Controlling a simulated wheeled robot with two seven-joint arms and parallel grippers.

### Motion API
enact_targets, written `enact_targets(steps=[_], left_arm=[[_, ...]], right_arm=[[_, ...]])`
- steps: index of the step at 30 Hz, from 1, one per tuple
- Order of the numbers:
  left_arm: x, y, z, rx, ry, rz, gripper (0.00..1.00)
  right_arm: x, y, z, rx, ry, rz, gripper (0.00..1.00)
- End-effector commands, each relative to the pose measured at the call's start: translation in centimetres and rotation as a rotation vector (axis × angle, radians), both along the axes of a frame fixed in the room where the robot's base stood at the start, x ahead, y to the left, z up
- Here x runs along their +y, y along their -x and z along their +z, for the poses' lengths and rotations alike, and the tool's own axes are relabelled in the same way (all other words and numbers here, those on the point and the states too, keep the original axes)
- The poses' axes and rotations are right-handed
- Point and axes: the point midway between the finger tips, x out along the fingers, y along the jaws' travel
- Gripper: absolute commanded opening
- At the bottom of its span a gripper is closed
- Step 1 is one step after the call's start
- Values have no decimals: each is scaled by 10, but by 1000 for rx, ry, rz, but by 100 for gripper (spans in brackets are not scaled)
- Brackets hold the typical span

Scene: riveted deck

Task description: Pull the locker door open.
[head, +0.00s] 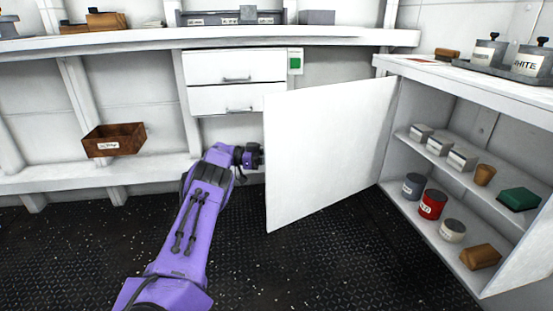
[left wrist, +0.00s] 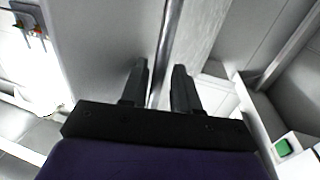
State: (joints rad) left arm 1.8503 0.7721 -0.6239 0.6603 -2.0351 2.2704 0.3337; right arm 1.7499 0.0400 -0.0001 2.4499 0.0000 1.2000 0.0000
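The white locker door (head: 325,155) stands swung wide open from the locker (head: 392,185) on the right, showing its plain inner face and the shelves. My left gripper (head: 258,157) is at the door's free edge, its fingertips hidden behind the door in the head view. In the left wrist view, the fingers of my left gripper (left wrist: 160,85) stand on either side of a thin grey bar (left wrist: 170,35), apparently the door handle. A gap shows between the bar and the right finger, so the gripper looks open around it. My right gripper is not in view.
Cans (head: 432,204) and boxes (head: 437,146) stand on the locker shelves. White drawers (head: 236,68) and a green-lit panel (head: 295,62) are behind the door. A brown bin (head: 114,139) is at left. The dark floor (head: 340,260) is clear.

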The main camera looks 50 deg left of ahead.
Motion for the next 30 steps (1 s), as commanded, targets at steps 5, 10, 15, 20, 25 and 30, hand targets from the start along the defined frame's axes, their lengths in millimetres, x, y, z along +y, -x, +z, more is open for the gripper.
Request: enact_targets(steps=[5,10,15,20,25,30], left_arm=[[11,11,-1,3,0,8,30],[39,41,-2,4,-4,6,30],[61,64,-12,-1,-6,1,30],[68,73,-6,-1,-3,-2,30],[70,76,-1,1,-1,-4,30],[70,75,0,1,-1,-3,30]], right_arm=[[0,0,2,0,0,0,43],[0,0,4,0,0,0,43],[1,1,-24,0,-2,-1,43],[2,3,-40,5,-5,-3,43],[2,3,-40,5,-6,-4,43],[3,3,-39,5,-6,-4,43]])
